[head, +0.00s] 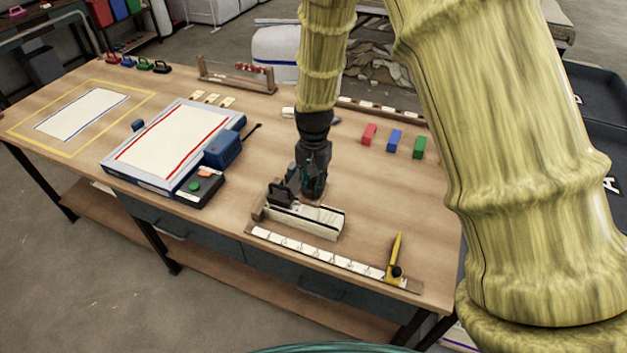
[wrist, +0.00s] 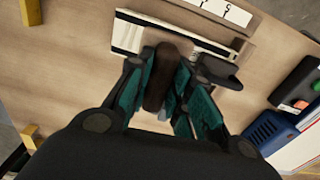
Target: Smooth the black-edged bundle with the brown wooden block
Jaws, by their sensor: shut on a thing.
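The black-edged bundle (head: 318,221) is a long, folded white cloth with black edging, lying near the table's front edge. It also shows in the wrist view (wrist: 127,36). My gripper (head: 308,193) is over the bundle's back side, pointing down. In the wrist view my gripper (wrist: 160,95) has its teal finger pads shut on the brown wooden block (wrist: 162,75). The block's far end overlaps the bundle in that view; I cannot tell whether it touches the cloth. A black clip-like thing (head: 281,194) stands at the bundle's left end, beside the gripper.
A white ruler strip (head: 315,254) runs in front of the bundle, with a yellow marker (head: 395,254) at its right end. Red, blue and green blocks (head: 394,140) stand behind right.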

